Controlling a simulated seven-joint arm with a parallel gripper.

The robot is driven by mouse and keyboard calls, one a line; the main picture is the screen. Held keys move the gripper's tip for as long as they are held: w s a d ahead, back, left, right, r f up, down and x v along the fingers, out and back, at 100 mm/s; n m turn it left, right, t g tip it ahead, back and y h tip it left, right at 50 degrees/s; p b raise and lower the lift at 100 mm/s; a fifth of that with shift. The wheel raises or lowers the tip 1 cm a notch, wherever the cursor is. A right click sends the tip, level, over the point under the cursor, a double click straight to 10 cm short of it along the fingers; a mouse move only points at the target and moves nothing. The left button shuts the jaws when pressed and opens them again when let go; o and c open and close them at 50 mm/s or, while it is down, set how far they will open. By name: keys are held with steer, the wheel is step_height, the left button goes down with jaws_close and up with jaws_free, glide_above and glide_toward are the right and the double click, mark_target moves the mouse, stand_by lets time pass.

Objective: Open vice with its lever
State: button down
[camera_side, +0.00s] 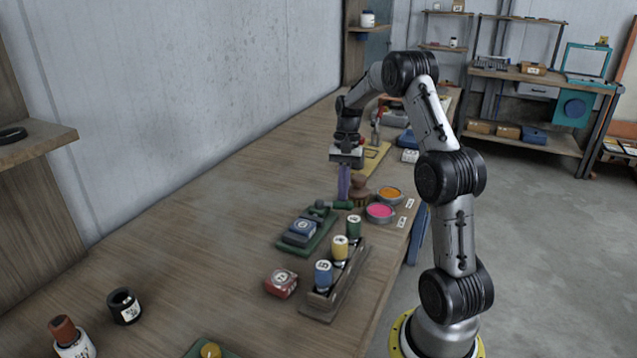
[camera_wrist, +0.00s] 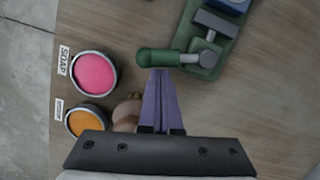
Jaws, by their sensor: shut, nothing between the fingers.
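The green vice (camera_side: 318,242) lies on the workbench in the middle of the side view, with a blue block (camera_side: 301,228) at it. Its lever (camera_side: 338,205) has a green handle that points right, towards the paint pots. In the wrist view the vice (camera_wrist: 222,22) is at the upper right, and the lever's green handle (camera_wrist: 157,57) points left from a grey pivot. My gripper (camera_side: 344,196) is shut and empty, with purple fingers pointing down. In the wrist view the fingertips (camera_wrist: 161,73) are right beside the handle. I cannot tell whether they touch it.
A pink pot (camera_side: 380,211) and an orange pot (camera_side: 389,194) stand right of the lever, near a brown rounded object (camera_side: 360,188). A rack (camera_side: 328,301) with several labelled spools and a red block (camera_side: 281,283) are in front.

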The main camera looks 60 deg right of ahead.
steer(key=shift+s+a+m, duration=0.4)
steer(key=shift+a+m, duration=0.1)
steer(key=shift+m, duration=0.6)
steer(key=shift+s+a, duration=0.1)
steer(key=shift+a, duration=0.25)
steer(key=d, duration=0.4)
steer(key=shift+d+r, duration=0.2)
steer(key=shift+r, duration=0.2)
steer(key=v, duration=1)
steer(key=shift+s+a, duration=0.2)
steer(key=shift+s, duration=0.15)
